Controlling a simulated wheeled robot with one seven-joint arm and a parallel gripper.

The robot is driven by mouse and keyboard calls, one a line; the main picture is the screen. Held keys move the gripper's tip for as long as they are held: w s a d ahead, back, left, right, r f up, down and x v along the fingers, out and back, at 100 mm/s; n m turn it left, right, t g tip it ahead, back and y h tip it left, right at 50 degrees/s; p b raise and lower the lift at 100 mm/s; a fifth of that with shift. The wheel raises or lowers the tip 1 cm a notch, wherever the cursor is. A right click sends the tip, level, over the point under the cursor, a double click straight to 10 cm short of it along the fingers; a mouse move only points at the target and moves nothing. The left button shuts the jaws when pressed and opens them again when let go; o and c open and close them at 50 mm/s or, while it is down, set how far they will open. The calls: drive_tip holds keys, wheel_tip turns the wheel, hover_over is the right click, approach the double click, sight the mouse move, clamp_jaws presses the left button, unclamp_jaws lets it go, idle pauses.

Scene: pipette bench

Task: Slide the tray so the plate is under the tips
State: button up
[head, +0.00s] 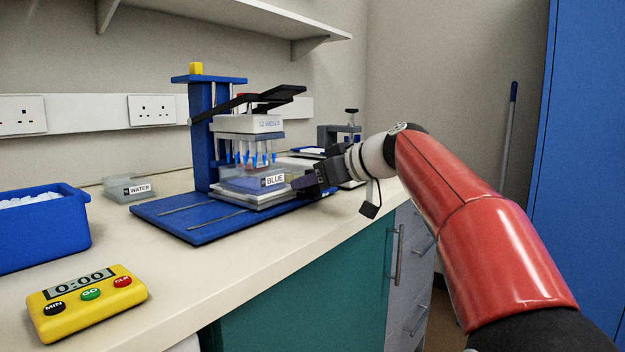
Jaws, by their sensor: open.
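The pipette stand has a blue base (185,222) with rails and a white head marked 12 WELLS (240,124). Several blue tips (250,157) hang from the head. Below them a pale sliding tray (262,203) sits on the base and carries a clear container labelled BLUE (245,183). The plate cannot be told apart clearly among the pale shapes behind the label and my gripper. My gripper (297,183) is open at the tray's right end, close to the BLUE label. Whether it touches the tray cannot be told; it hides that end.
A clear tub labelled WATER (130,189) stands left of the stand. A blue bin (45,232) and a yellow timer (86,300) are on the near left. Grey equipment (340,132) stands behind my wrist.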

clamp_jaws()
drive_tip(key=s+a+b, duration=0.2)
drive_tip(key=s, duration=0.1)
drive_tip(key=s+a+b, duration=0.1)
drive_tip(key=s+a, duration=0.2)
drive_tip(key=s+a+b, duration=0.2)
drive_tip(key=s+a, duration=0.1)
drive_tip(key=s, duration=0.1)
drive_tip(key=shift+b, duration=0.35)
drive_tip(key=shift+s, duration=0.1)
unclamp_jaws()
drive_tip(key=shift+s, duration=0.1)
